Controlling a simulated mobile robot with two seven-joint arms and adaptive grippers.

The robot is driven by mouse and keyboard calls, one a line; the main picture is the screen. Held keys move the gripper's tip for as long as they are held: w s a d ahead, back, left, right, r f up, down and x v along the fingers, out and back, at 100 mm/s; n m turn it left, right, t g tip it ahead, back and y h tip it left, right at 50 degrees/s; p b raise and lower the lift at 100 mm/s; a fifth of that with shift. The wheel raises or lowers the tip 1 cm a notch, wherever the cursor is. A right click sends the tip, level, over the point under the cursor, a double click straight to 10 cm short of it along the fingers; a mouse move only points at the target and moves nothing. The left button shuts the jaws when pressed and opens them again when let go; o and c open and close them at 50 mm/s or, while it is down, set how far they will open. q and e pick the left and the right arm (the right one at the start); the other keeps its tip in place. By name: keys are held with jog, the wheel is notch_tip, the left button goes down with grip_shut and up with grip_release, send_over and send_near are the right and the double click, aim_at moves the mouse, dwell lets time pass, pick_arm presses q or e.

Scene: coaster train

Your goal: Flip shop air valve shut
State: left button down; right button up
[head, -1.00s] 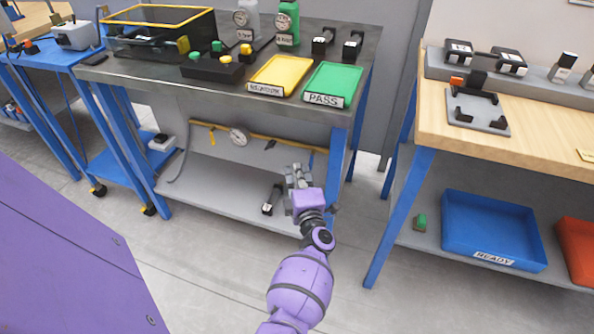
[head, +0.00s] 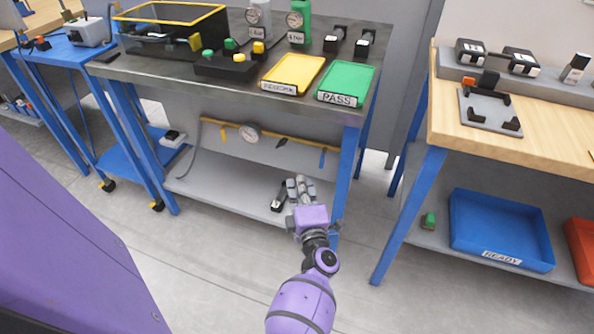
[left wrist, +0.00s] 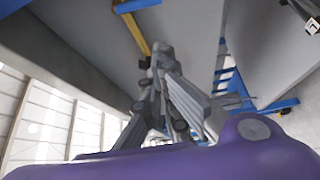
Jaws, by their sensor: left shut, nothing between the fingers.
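A yellow air pipe (head: 222,123) runs under the steel bench in the head view, with a round gauge (head: 249,133) on it. I cannot tell for certain which is the valve handle. My left gripper (head: 298,187) is shut and empty, below and in front of the pipe's right part, apart from it. In the left wrist view the fingers (left wrist: 158,62) point toward the yellow pipe (left wrist: 133,28); a blue piece (left wrist: 137,5) shows beyond. My right gripper is out of view.
Blue bench legs (head: 345,176) stand to the right. Yellow (head: 293,72) and green (head: 345,82) trays lie on top. A wooden bench (head: 550,125) stands further right.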

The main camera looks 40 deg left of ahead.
pick_arm(q)
jog(key=v, duration=0.3)
jog(key=shift+s, duration=0.2)
jog(key=shift+f, duration=0.1)
dwell(0.3)
